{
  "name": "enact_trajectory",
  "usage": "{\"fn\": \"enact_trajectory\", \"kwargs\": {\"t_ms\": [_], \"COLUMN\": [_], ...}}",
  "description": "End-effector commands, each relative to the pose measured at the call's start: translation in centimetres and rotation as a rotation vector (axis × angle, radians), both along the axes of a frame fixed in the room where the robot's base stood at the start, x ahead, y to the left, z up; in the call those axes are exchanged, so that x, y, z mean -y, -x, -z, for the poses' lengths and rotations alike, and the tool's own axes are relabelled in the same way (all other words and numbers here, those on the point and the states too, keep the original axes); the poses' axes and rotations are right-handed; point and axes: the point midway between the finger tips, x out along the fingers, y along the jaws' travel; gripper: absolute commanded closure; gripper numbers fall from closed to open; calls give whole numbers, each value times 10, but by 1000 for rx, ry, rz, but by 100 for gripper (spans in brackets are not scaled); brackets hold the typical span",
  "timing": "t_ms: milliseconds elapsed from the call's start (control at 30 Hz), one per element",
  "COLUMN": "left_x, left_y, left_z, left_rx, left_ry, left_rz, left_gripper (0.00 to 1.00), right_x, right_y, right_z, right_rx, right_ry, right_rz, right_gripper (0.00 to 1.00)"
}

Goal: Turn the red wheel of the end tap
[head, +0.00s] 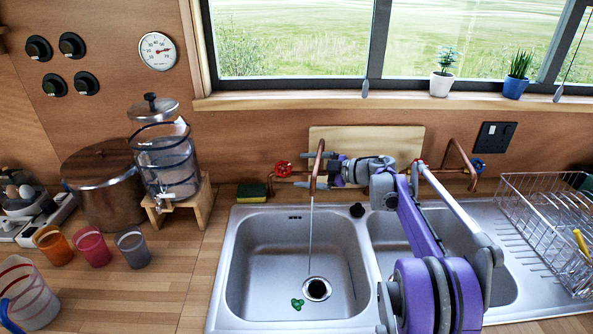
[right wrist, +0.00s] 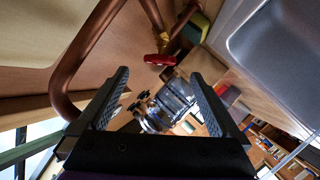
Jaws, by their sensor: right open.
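The red wheel (head: 283,168) sits on the copper pipe behind the sink, at the left end of the tap. In the right wrist view the red wheel (right wrist: 158,60) shows just beyond the fingertips, roughly midway between them. My right gripper (head: 330,170) is open and empty, by the copper spout (head: 319,160), to the right of the wheel and apart from it. Its two fingers also show spread in the right wrist view (right wrist: 158,74). A thin stream of water falls from the spout into the left basin. My left gripper is out of view.
A blue wheel (head: 477,164) is on the pipe at right. A sponge (head: 251,193) lies left of the tap. A wooden board (head: 400,139) leans behind it. A glass dispenser (head: 165,160) stands at left, and a dish rack (head: 550,215) at right. A green item (head: 297,303) lies in the basin.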

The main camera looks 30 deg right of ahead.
Motion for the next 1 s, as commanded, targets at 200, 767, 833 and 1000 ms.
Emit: {"fn": "enact_trajectory", "kwargs": {"t_ms": [200, 767, 833, 1000], "left_x": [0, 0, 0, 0], "left_y": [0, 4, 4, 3], "left_z": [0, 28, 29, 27], "left_rx": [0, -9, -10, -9], "left_ry": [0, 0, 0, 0], "left_rz": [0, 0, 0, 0], "left_gripper": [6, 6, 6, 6], "right_x": [1, -36, -36, -37], "right_y": [1, 12, 14, -3], "right_z": [-1, 19, 22, 21], "right_rx": [0, 140, 140, 140], "right_ry": [0, -299, -322, -331], "right_rz": [0, 475, 508, 520], "right_gripper": [1, 1, 1, 1]}}
